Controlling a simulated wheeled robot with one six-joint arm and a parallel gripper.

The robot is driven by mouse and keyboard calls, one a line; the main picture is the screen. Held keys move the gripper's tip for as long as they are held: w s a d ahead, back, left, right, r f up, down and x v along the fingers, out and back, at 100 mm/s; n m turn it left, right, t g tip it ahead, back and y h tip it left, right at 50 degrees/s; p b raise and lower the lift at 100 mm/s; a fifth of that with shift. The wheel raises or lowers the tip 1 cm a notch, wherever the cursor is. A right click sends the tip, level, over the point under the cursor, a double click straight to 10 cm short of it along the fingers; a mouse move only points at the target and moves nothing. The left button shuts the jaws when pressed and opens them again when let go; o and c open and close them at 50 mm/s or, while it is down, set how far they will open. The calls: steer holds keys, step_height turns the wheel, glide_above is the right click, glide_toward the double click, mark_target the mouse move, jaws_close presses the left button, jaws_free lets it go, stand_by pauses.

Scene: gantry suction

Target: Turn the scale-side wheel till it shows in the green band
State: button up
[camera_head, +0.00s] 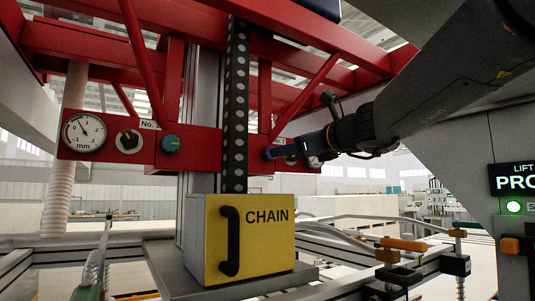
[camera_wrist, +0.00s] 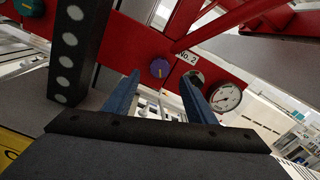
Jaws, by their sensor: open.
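My gripper (camera_wrist: 160,78) is open and empty, in front of the right part of the red beam. In the wrist view a purple wheel (camera_wrist: 159,68) with a yellow mark shows between the fingertips; I cannot tell whether they touch it. A dark wheel (camera_wrist: 197,77) beside the right round gauge (camera_wrist: 226,97) is mostly hidden by the right finger. That gauge's band colours are too small to read. In the head view my blue fingers (camera_head: 285,151) reach the purple wheel (camera_head: 267,154). The left gauge (camera_head: 84,132), marked mm, has its needle pointing up and left.
On the left, a black wheel (camera_head: 129,141) with a yellow mark and a teal wheel (camera_head: 171,144) sit on the same beam. A dark perforated chain (camera_head: 235,110) hangs between the two wheel groups. A yellow CHAIN box (camera_head: 265,255) with a black handle stands below.

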steer(key=p+x, duration=0.2)
steer(key=x, duration=0.5)
steer(key=shift+w, duration=0.15)
steer(key=shift+f, duration=0.1)
steer(key=c, duration=1)
steer(key=shift+c, duration=0.2)
steer(key=shift+b, duration=0.4)
steer(key=n+b, duration=0.8)
steer(key=b, duration=0.2)
steer(key=shift+n, duration=0.3)
steer(key=shift+b, duration=0.3)
